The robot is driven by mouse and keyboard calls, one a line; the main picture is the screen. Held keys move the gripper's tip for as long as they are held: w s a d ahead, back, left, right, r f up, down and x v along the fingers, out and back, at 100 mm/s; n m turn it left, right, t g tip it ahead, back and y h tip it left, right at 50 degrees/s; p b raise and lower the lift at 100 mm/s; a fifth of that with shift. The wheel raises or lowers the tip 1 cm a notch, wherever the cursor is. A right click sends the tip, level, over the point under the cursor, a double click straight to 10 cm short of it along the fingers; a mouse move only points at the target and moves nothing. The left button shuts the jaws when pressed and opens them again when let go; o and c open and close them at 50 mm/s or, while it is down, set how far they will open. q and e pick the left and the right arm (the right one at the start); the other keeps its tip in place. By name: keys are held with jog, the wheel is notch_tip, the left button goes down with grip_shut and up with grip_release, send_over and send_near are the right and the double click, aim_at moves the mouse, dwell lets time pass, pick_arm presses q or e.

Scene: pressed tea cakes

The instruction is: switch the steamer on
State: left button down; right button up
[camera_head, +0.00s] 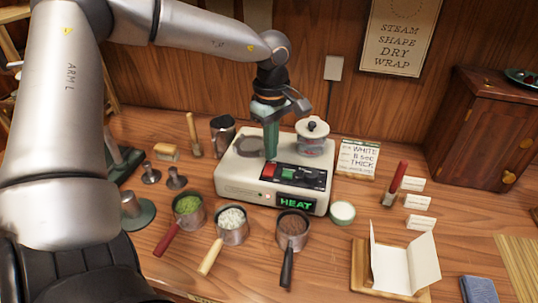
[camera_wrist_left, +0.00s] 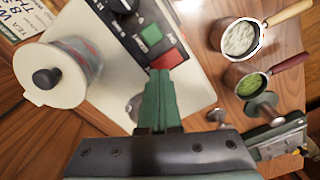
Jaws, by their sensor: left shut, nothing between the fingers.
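The steamer (camera_head: 233,175) is a cream box on the table with a black control panel. The panel has a red button (camera_head: 267,170), a green button (camera_head: 288,173) and a dark knob. Its front display (camera_head: 296,204) is lit and reads HEAT in green. A lidded glass jar (camera_head: 312,140) stands on its top at the right. My left gripper (camera_head: 271,157) is shut and empty, pointing down at the red button. In the left wrist view its green fingertips (camera_wrist_left: 161,75) overlap the edge of the red button (camera_wrist_left: 168,58); I cannot tell whether they touch. The right gripper is out of view.
Pans of green leaves (camera_head: 188,209), white pieces (camera_head: 232,224) and brown matter (camera_head: 292,229) stand in front of the steamer. A wooden cabinet (camera_head: 484,125) stands at the back right.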

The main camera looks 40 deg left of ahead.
aim_at(271, 165)
pick_arm(q)
jog(key=shift+r+p, duration=1.2)
jog(key=shift+r, duration=1.15)
jog(key=shift+f, duration=0.1)
